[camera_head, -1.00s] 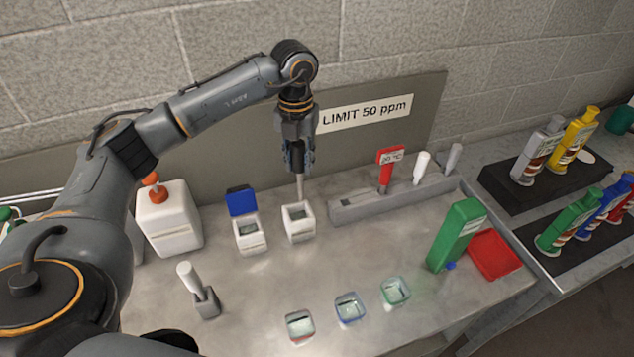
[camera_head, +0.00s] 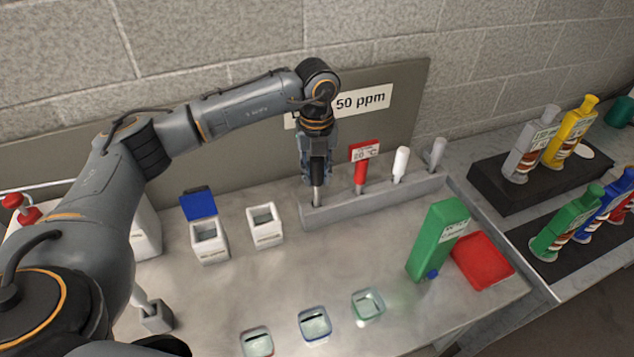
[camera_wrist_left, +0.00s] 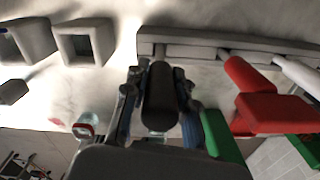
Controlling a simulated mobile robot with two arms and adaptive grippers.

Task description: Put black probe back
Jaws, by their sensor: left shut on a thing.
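My left gripper (camera_head: 317,170) points down and is shut on the black probe (camera_head: 318,182), which hangs upright with its pale metal tip downward. The tip is at the left end of the grey rack (camera_head: 390,201); I cannot tell whether it is in a slot or just above. In the left wrist view the probe's black handle (camera_wrist_left: 160,95) sits between the fingers, with the rack (camera_wrist_left: 205,45) close beyond. A red probe with a display (camera_head: 362,170), a white probe (camera_head: 399,164) and a grey probe (camera_head: 436,155) stand in the rack. My right gripper is out of view.
Left of the rack stand an open white cup (camera_head: 264,225) and a blue-lidded white container (camera_head: 209,241). Small glass dishes (camera_head: 315,325) line the front. The table between is clear.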

